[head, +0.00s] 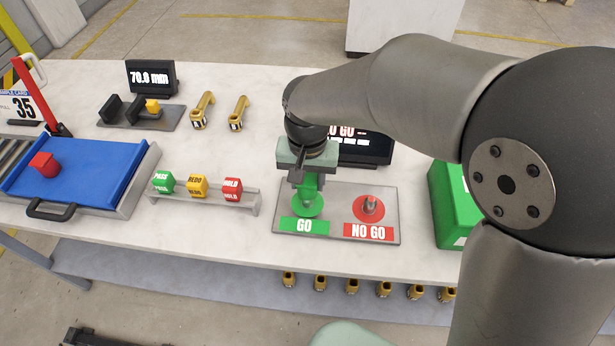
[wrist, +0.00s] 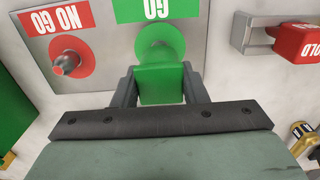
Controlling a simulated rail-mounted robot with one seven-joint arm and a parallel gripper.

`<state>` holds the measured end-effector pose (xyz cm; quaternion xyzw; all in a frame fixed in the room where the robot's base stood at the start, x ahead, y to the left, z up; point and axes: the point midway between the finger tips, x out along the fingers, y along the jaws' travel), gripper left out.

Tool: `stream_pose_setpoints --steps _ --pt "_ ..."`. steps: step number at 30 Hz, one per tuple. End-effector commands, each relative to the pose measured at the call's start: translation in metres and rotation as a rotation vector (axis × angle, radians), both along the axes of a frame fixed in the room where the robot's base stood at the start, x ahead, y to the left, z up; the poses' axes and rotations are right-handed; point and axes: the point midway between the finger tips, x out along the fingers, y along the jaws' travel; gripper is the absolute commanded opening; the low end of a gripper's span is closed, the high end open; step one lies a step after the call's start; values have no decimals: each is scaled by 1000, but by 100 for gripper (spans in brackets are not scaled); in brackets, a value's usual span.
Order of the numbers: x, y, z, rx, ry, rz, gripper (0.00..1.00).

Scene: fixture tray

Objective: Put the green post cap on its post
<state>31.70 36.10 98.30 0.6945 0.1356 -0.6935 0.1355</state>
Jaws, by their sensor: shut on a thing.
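My gripper (head: 304,172) is shut on the green post cap (head: 309,186), its two fingers on either side of the cap. In the wrist view the green cap (wrist: 160,84) sits between the dark fingertips (wrist: 160,90). The GO station is a green disc (head: 308,207) on a grey plate (head: 335,238). In the wrist view the green disc (wrist: 160,40) shows just beyond the cap. The post on the green disc is mostly hidden by the cap, and I cannot tell whether they touch.
A bare metal post (head: 370,205) stands on the red NO GO disc to the right. A rack (head: 207,198) with green, yellow and red blocks is to the left. A dark display (head: 366,150) stands behind the gripper, and a green box (head: 447,208) stands at the right.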

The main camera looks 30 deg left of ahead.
Motion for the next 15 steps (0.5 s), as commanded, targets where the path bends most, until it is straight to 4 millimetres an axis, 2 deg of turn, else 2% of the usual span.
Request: stream_pose_setpoints --steps 15 --pt "0 0 -10 0 0 0 18"
